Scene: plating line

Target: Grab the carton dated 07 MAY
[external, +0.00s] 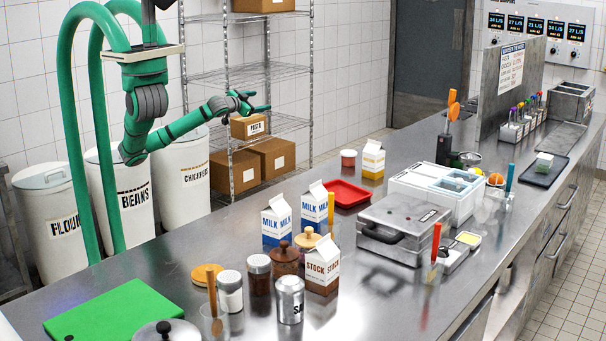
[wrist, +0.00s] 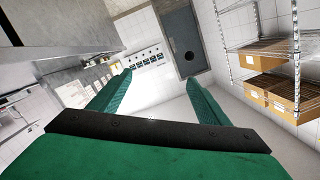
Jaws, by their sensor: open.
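Two blue-and-white MILK cartons (external: 277,222) (external: 314,208) stand upright side by side on the steel counter in the external view. A brown-and-white STOCK carton (external: 322,267) stands in front of them, by the jars. A yellow-and-white carton (external: 373,160) stands farther back. No date is readable on any carton. My gripper (external: 260,101) is open and empty, raised in the air beyond the counter's far side, well away from all cartons. In the wrist view, the open fingers (wrist: 158,80) point toward the wall and door; no carton shows between them.
Lidded jars (external: 259,275) and a metal shaker (external: 290,300) crowd the STOCK carton. A red tray (external: 346,193) lies behind the MILK cartons, and a grill press (external: 403,228) stands right. A green board (external: 115,312) lies front left. Wire shelving (external: 249,74) holds boxes behind my gripper.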

